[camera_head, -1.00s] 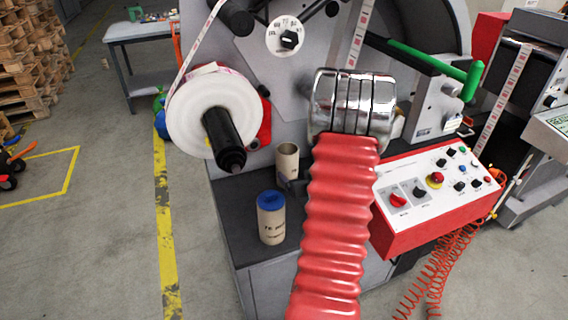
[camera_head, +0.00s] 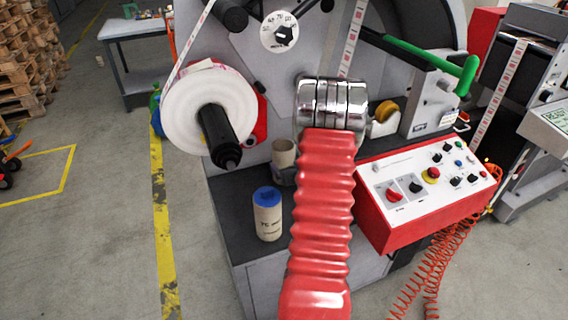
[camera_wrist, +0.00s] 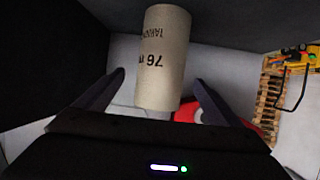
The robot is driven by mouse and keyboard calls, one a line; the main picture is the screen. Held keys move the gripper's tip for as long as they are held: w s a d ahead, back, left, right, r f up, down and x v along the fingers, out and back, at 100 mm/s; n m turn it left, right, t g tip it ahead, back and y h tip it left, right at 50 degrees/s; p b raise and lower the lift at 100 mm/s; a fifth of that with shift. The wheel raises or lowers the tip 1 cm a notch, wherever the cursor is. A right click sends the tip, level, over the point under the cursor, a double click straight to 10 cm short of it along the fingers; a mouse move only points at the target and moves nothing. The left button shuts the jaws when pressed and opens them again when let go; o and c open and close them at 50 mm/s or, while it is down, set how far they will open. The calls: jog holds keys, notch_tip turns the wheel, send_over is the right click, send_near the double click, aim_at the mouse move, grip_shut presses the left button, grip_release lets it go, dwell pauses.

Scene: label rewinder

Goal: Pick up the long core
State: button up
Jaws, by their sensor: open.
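Two cardboard cores stand on the dark shelf of the machine in the head view. The front core (camera_head: 268,222) has a blue top and printed text. The rear core (camera_head: 284,155) has an open top, and my arm partly hides its lower right side. In the wrist view, my gripper (camera_wrist: 160,78) is open, with one finger on each side of a tan core (camera_wrist: 162,55) printed "76". No blue end shows on it; it looks like the rear core. Contact with the fingers cannot be told. The head view hides my gripper behind the arm.
A white label roll (camera_head: 190,108) on a black spindle juts out above the shelf (camera_head: 225,200) at left. A red control box (camera_head: 425,190) stands at right, with coiled red hoses (camera_head: 440,275) below it. A green handle (camera_head: 466,76) sticks out at upper right.

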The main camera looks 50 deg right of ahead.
jog(key=shift+x, duration=0.85)
jog(key=shift+x, duration=2.6)
jog(key=shift+a, duration=0.15)
jog(key=shift+r, duration=0.1)
jog(key=shift+c, duration=0.5)
jog(key=c, duration=1.2)
jog(key=shift+o, duration=0.2)
jog(key=shift+r, duration=0.1)
